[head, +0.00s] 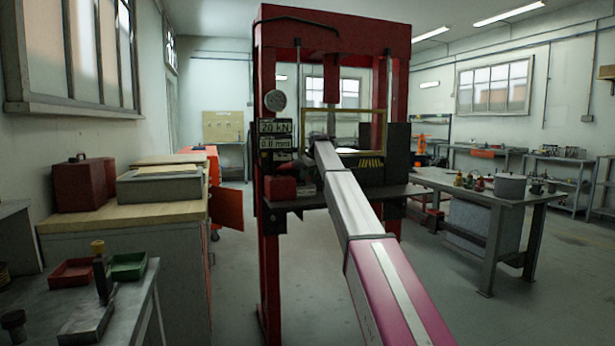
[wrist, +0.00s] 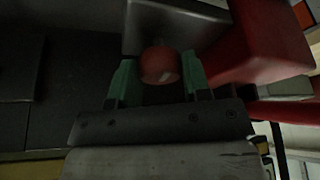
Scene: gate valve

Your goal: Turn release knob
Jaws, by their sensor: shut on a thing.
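A round red knob (wrist: 160,66) shows in the wrist view, at the base of a dark grey block. My gripper (wrist: 158,62) has its two green fingers on either side of the knob and is shut on it. In the head view my arm reaches into a red press frame (head: 332,20). The knob and my fingertips cannot be made out there. How far the knob is turned cannot be told.
The press carries a round gauge (head: 275,101) and a display panel (head: 275,127) on its left post. A red box-like part (wrist: 262,45) lies close right of my fingers. Left is a wooden-topped cabinet (head: 115,215); right is a workbench (head: 450,184).

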